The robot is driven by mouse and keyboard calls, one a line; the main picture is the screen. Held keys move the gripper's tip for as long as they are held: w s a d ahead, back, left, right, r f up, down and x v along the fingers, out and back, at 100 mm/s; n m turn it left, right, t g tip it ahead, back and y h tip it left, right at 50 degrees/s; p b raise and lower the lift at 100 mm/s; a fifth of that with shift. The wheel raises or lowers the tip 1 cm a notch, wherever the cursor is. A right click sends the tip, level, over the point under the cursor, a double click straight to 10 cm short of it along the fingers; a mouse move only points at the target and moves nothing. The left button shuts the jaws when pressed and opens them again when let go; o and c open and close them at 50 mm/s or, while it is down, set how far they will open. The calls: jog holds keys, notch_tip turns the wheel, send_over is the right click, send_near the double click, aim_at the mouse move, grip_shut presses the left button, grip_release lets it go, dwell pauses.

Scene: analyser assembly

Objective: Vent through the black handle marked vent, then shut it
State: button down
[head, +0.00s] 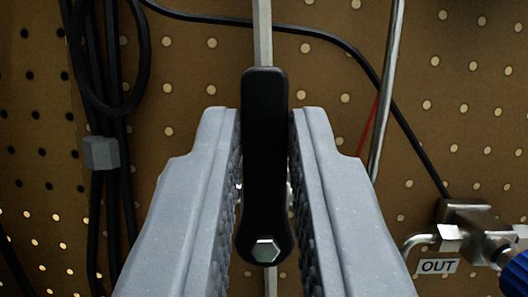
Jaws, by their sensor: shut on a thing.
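A black handle (265,130) stands upright in the middle of the head view, with a hex bolt at its lower end. A metal tube runs above it and shows again below it, in line with the handle. My gripper (265,150) is shut on the black handle, one grey ridged jaw on each side. No vent label shows in this view. The valve body behind the handle is mostly hidden by the handle and the jaws.
A brown pegboard (330,75) fills the background. Black cables (107,190) hang at the left. At the right are a metal fitting (468,220), an OUT label (437,266), part of a blue knob (516,274) and a bent metal tube (388,90).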

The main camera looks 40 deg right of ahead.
jog(key=shift+d+f+m, duration=0.1)
jog(key=shift+f+m, duration=0.2)
jog(key=shift+m, duration=0.3)
jog(key=c, duration=1.4)
grip_release()
jog(key=shift+w, duration=0.1)
jog(key=shift+r, duration=0.1)
jog(key=p+v, duration=0.2)
jog(key=v, duration=1.2)
jog(key=shift+w+r, duration=0.1)
